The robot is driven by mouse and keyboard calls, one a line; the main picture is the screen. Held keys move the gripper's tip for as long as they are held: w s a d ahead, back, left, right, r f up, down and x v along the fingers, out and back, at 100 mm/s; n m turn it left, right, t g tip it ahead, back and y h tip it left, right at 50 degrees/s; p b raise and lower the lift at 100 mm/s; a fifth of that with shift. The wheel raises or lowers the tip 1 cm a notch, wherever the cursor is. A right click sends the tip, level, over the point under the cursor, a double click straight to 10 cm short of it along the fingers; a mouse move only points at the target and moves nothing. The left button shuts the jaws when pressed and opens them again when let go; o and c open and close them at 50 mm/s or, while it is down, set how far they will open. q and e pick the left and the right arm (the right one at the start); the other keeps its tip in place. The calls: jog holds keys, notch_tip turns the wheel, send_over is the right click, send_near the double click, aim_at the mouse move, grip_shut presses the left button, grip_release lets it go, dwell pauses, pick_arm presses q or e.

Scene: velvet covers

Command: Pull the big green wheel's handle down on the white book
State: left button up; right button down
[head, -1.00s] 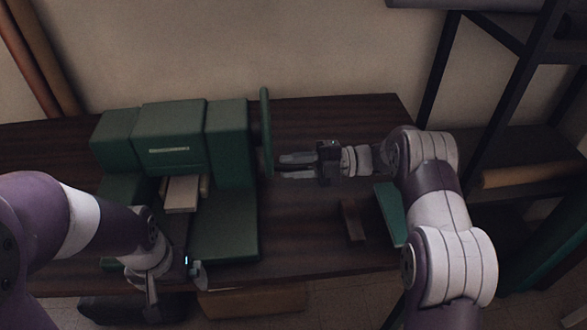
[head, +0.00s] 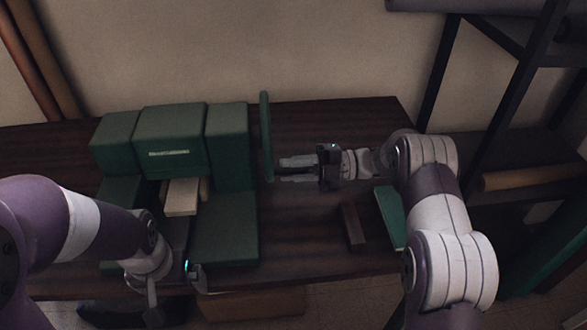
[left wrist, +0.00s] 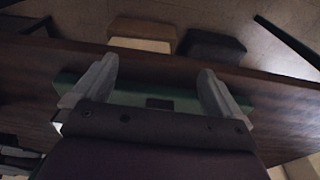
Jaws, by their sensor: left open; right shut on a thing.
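The big green wheel (head: 265,136) stands edge-on at the right side of a green press (head: 171,140). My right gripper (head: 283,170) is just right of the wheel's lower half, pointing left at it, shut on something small. That is probably the wheel's handle, but it is too dark and small to make out. The white book (head: 182,197) lies flat in the press, under its middle block. My left gripper (head: 174,290) is open and empty at the table's front edge, before the press; its spread fingers (left wrist: 156,74) show in the left wrist view.
The dark wooden table (head: 305,230) is bare right of the press, except for a small brown block (head: 353,226) and a green flat piece (head: 391,217). A dark shelf frame (head: 500,110) stands at the right. A tan box (head: 255,303) is below the front edge.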

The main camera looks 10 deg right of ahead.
pick_arm(q)
jog(key=shift+f, duration=0.15)
jog(key=shift+c, duration=1.2)
jog(key=w+r+n+t, duration=0.1)
jog(key=w, duration=0.1)
jog(key=w+r+n+t, duration=0.1)
jog(key=w, duration=0.2)
jog(key=w+r+n+t, duration=0.1)
jog(key=w+r+n, duration=0.1)
jog(key=shift+w+d+h, duration=0.3)
jog(key=shift+d+h, duration=0.1)
jog(key=c, duration=1.5)
jog(key=w+d+t, duration=0.1)
jog(key=d, duration=0.2)
jog(key=w+d+t, duration=0.2)
jog(key=d, duration=0.2)
jog(key=w+d+r+m+t+h, duration=0.1)
jog(key=w+d, duration=0.1)
jog(key=d, duration=0.2)
jog(key=shift+w, duration=0.15)
grip_shut()
jog(key=s+d+r+m+t+y, duration=0.25)
jog(key=s+d+r+t, duration=0.25)
jog(key=s+d+t, duration=0.35)
jog(key=w+d+f, duration=0.1)
jog(key=w+f, duration=0.2)
jog(key=w, duration=1)
jog(key=shift+w+f+t+h, duration=0.2)
jog(key=shift+w+t+h, duration=0.15)
